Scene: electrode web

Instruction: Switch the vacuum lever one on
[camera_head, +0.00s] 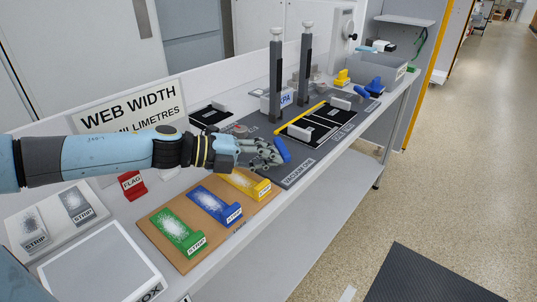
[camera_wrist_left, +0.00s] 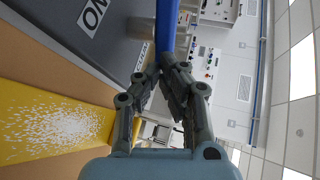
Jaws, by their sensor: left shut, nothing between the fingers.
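The blue vacuum lever (camera_head: 283,150) stands up at the front of the dark grey plate, beside the label "VACUUM ONE" (camera_head: 298,172). In the left wrist view the blue lever (camera_wrist_left: 166,28) is at the top, just beyond my fingertips. My left gripper (camera_head: 272,156) is shut and empty, right beside the lever on its left side. It also shows in the left wrist view (camera_wrist_left: 172,78). I cannot tell whether the fingers touch the lever. My right gripper is not in view.
A brown board (camera_head: 160,247) with green, blue and yellow strip pieces lies in front. The yellow piece (camera_head: 250,184) sits close below my left gripper. The floor aisle at right is mostly clear.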

